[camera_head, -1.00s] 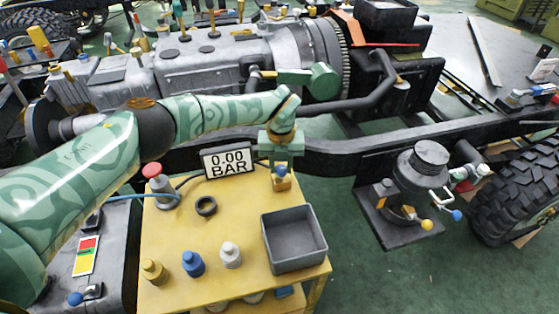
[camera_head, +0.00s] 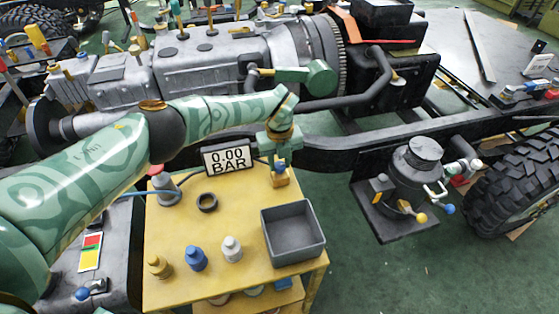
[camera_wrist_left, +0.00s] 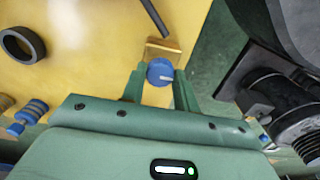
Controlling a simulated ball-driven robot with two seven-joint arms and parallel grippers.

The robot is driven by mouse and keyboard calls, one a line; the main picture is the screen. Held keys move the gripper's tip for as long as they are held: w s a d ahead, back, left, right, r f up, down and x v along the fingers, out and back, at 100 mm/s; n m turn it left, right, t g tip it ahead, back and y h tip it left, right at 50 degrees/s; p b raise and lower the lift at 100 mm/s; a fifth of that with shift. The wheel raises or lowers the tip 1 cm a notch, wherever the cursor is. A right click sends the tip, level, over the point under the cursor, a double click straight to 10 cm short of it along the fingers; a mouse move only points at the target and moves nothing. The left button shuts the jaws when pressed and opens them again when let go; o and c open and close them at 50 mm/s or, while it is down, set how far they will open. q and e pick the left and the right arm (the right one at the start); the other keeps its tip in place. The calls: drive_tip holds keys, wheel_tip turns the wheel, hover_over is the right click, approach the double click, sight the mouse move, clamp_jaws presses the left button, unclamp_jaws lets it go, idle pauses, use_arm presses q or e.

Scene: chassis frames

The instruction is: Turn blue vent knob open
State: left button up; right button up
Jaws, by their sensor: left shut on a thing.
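The blue vent knob (camera_wrist_left: 160,72) sits on a small yellow block (camera_wrist_left: 163,50) at the far edge of the yellow cart top. It bears a white line pointing right in the left wrist view. My left gripper (camera_wrist_left: 159,76) is shut on the knob, one green finger on each side. In the head view the gripper (camera_head: 280,160) comes down from above, and the knob (camera_head: 281,167) shows only in part below it. A gauge panel (camera_head: 228,159) beside it reads 0.00 BAR. My right gripper is in neither view.
The yellow cart (camera_head: 225,225) carries a grey bin (camera_head: 293,234), a black ring (camera_head: 207,202), a red-topped fitting (camera_head: 164,186) and gold, blue and white bottle-like pieces near its front. The dark chassis rail (camera_head: 350,150) runs just behind.

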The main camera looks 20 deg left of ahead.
sight(279, 164)
use_arm(q)
drive_tip(key=o, duration=1)
drive_tip(key=shift+r, duration=0.1)
wheel_tip(279, 164, up, 16)
drive_tip(key=p, duration=0.5)
drive_tip(key=shift+r, duration=0.1)
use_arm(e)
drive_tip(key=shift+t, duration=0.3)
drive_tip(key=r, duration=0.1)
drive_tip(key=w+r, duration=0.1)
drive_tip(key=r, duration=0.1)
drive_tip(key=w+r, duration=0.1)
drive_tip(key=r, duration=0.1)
